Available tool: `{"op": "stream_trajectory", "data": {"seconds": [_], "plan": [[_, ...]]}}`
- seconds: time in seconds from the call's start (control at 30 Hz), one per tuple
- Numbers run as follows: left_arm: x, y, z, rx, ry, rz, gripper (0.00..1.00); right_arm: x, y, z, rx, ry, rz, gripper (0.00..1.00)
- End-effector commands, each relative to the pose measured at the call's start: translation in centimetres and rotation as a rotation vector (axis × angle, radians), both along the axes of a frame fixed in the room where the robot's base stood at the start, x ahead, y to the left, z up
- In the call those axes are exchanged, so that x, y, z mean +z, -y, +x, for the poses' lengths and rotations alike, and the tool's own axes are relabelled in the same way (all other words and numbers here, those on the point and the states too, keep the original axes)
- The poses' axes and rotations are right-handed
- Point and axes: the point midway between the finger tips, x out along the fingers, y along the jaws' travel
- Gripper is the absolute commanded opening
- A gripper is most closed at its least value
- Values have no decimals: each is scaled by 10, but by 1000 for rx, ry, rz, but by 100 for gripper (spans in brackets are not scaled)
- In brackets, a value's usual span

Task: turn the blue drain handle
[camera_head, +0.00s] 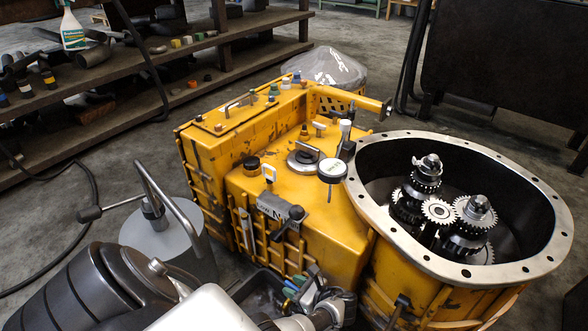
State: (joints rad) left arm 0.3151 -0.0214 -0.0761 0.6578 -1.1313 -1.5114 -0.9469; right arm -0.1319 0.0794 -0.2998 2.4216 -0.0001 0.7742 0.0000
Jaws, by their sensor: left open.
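The yellow transmission housing (320,235) stands in the middle, with an open round bell end showing gears. My left gripper (328,296) is low at the front of the housing, seen from above, and is open. Small blue and green pieces (291,288) show just left of it, over a dark tray. I cannot tell whether the blue piece is the drain handle or whether the gripper touches it. A black lever (288,223) sticks out by a grey plate on the housing's front. My right gripper is out of view.
A grey container with a bent metal handle (168,245) stands left of the housing. Shelves (130,85) with bottles and parts are at the back left. A dark panel (510,60) stands at the back right. Concrete floor (110,160) is open between shelves and housing.

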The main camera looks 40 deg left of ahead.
Motion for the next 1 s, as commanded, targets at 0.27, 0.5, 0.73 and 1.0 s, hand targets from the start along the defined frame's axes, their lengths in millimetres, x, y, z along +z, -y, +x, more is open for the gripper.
{"op": "stream_trajectory", "data": {"seconds": [0.27, 0.5, 0.73, 1.0], "plan": [[20, 42, 6, -2, 0, -3, 40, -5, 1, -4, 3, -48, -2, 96], [27, 64, 8, 0, -1, -1, 40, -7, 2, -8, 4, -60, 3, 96], [27, 66, 8, 0, 0, 0, 40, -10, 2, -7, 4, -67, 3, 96], [27, 66, 8, 0, 0, 0, 40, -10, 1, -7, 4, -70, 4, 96]]}}
